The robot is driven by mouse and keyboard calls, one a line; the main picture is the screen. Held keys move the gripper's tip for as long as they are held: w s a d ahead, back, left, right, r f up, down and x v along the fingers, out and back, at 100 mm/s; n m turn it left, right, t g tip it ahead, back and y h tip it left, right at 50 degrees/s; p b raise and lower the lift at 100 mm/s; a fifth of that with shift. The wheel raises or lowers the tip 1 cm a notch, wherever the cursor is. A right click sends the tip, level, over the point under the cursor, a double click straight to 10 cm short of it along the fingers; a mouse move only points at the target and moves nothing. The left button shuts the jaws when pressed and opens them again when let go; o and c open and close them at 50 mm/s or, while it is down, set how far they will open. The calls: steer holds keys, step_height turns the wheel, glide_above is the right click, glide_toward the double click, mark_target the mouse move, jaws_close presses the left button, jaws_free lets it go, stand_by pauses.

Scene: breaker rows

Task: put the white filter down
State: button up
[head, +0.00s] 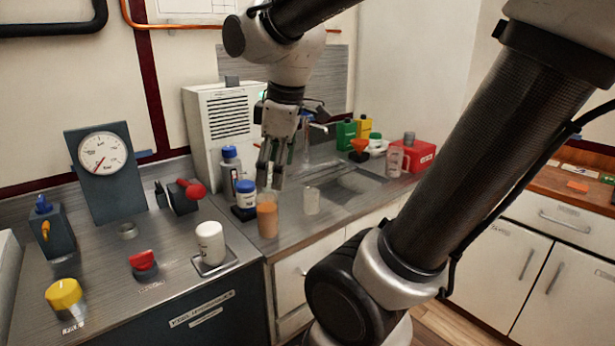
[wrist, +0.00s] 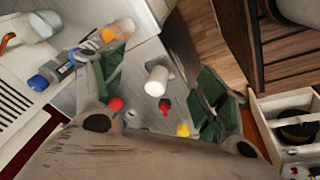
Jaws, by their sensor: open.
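The white filter (head: 210,243), a white cylinder with a rounded top, stands upright on a small square metal plate (head: 229,262) near the front edge of the left counter. It also shows in the wrist view (wrist: 157,82), below and between my fingers, with a clear gap to both. My gripper (head: 272,172) is open and empty. It hangs up and to the right of the filter in the head view, over the bottles. The wrist view shows its green-padded fingers (wrist: 158,88) spread wide.
Blue-capped bottles (head: 245,195) and an orange bottle (head: 267,216) stand near my gripper. A pale cup (head: 312,200) stands by the sink (head: 352,184). A red knob (head: 143,262) and yellow knob (head: 64,295) rise left of the filter. A gauge (head: 100,152) stands behind.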

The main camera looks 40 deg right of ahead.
steer(key=s+d+m+t, duration=0.1)
steer(key=s+d+m, duration=0.2)
steer(key=s+m, duration=0.3)
steer(key=f+m, duration=0.1)
steer(key=m, duration=0.1)
steer(key=shift+s+d+m+t, duration=0.15)
steer(key=shift+s+m+t, duration=0.15)
steer(key=shift+s+m, duration=0.1)
